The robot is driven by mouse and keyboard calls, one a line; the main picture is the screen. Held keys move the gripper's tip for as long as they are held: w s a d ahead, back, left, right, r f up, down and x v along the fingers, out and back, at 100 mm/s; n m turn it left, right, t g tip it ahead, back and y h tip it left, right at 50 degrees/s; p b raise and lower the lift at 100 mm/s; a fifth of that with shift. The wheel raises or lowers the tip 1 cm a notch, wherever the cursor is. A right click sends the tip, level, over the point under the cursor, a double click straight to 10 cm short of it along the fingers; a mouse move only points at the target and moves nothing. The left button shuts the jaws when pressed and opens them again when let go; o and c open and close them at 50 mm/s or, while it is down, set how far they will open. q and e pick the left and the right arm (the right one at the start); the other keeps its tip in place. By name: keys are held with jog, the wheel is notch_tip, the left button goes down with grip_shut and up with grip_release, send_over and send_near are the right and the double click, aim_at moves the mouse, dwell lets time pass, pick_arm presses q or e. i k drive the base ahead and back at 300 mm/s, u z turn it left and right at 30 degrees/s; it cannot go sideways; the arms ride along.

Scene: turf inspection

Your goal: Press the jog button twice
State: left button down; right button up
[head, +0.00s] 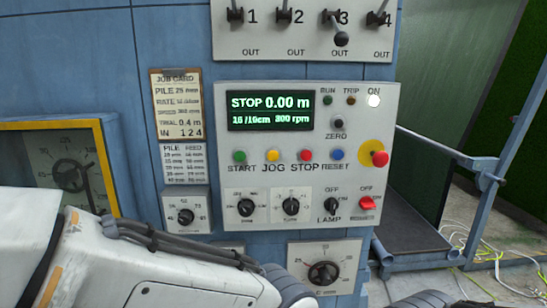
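The jog button (271,156) is a small yellow button on the grey control panel (225,195), above the label JOG. It sits between the green start button (239,156) and the red stop button (305,155). The display (270,110) above reads STOP, 0.00 m and 300 rpm. My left arm crosses the bottom left in the head view, below the panel. No fingertips of either gripper are in view, and nothing of mine touches the jog button.
A blue reset button (337,154) and a red emergency-stop knob (380,158) on a yellow disc are to the right. Knobs and a red switch (367,203) line the panel's lower part. Levers (341,38) project above. Loose pale strands (480,250) lie on the right floor.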

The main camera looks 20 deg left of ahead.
aim_at(272, 155)
jog(key=z, duration=0.75)
jog(key=i, duration=0.4)
jog(key=u, duration=1.9)
